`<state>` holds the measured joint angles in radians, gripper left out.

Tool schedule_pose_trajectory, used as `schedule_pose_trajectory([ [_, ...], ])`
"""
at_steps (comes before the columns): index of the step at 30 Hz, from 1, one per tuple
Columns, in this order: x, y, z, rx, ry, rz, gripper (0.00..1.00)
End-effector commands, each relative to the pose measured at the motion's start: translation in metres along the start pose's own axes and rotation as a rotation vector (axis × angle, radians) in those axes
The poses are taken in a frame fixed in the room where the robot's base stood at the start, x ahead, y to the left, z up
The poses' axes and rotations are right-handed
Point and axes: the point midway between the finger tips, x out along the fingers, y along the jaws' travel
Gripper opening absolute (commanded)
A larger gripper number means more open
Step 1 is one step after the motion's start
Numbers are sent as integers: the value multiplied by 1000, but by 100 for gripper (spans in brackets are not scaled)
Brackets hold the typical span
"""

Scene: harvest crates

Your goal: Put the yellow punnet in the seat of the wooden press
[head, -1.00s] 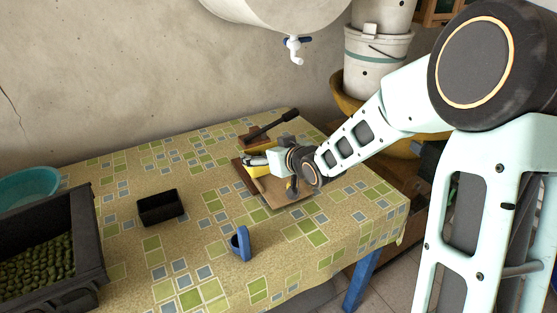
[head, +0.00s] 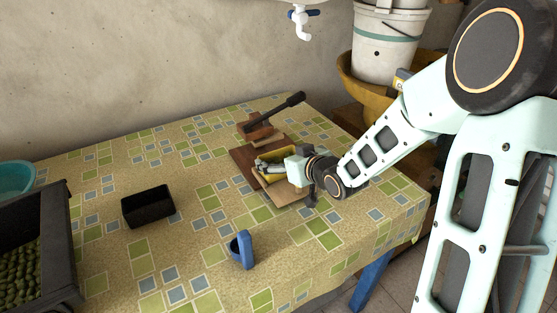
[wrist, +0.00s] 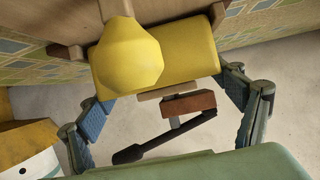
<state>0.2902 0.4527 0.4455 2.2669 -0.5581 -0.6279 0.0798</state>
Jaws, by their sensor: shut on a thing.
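The wooden press (head: 245,162) stands on the table, with a flat board, a reddish block and a dark lever (head: 280,113) at its back. The yellow punnet (head: 272,154) is over the press board, in front of the block. My gripper (head: 268,166) is shut on it, coming from the right. In the wrist view the punnet (wrist: 185,52) lies between the two fingers, with a rounded yellow shape in front of it. The seat is mostly hidden by punnet and gripper; I cannot tell whether the punnet touches it.
A black box (head: 148,206) stands left of the press. A blue wedge-shaped thing (head: 243,249) stands near the front. A dark crate (head: 56,240) of green fruit and a teal bowl (head: 14,178) are at the left. Tablecloth between them is clear.

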Motion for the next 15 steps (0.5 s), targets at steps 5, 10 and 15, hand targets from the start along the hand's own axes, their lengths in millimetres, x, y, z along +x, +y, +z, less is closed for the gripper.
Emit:
schedule_pose_trajectory([
  [5,0,1,1,0,1,0,58],
  [10,1,0,4,0,0,0,58],
  [15,1,0,4,0,0,0,99],
])
